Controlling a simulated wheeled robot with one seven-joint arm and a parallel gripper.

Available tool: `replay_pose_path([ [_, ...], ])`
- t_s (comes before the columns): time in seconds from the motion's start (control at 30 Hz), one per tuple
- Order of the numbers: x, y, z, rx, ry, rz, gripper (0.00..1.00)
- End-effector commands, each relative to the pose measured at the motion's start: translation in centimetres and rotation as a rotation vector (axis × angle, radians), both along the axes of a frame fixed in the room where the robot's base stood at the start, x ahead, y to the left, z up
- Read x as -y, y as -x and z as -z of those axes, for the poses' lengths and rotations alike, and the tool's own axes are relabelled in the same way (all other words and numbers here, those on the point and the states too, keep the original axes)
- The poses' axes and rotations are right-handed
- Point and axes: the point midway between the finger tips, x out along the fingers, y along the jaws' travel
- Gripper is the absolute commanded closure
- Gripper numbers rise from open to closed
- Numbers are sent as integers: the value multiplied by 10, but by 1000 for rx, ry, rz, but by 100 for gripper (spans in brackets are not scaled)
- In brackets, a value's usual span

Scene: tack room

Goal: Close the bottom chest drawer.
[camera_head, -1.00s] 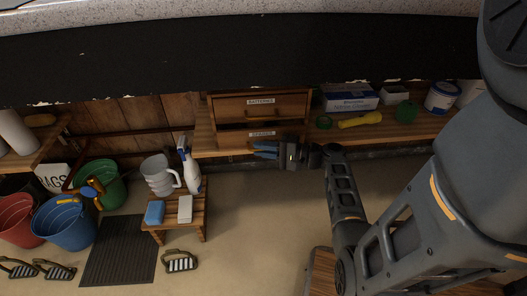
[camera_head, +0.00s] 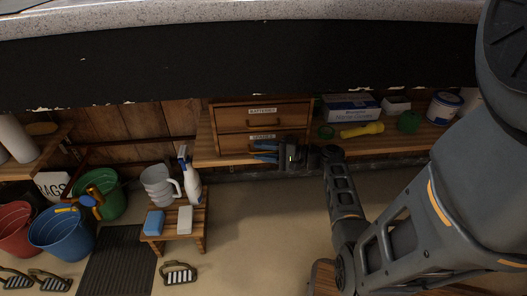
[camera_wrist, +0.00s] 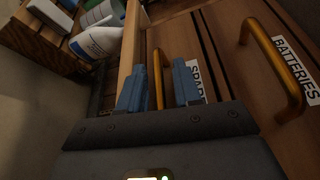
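The small wooden chest (camera_head: 286,124) stands on the bench, with a top drawer labelled BATTERIES (camera_head: 262,122) and a bottom drawer with a partly hidden label (camera_head: 262,136). In the wrist view the bottom drawer's brass handle (camera_wrist: 158,72) shows between the two blue fingers of my gripper (camera_wrist: 160,88). The fingers are apart, one on each side of the handle. In the head view my gripper (camera_head: 266,152) is at the bottom drawer's front and hides part of it. The bottom front looks about flush with the top one; a small gap cannot be ruled out.
A stool (camera_head: 203,220) with a spray bottle (camera_head: 190,180) and a jug stands below left. Floor right of the stool is clear.

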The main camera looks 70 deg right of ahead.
Motion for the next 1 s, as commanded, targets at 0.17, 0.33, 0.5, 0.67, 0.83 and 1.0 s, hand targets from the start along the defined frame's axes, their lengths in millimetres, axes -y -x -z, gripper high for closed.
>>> replay_pose_path([
  [0.17,1,0,-2,2,2,0,64],
  [0.33,0,0,-2,2,2,-1,64],
  [0.5,0,5,-3,2,1,0,64],
  [0.67,0,27,-5,2,0,1,64],
  [0.83,1,55,-7,2,0,1,64],
  [1.0,1,73,-8,2,1,0,64],
])
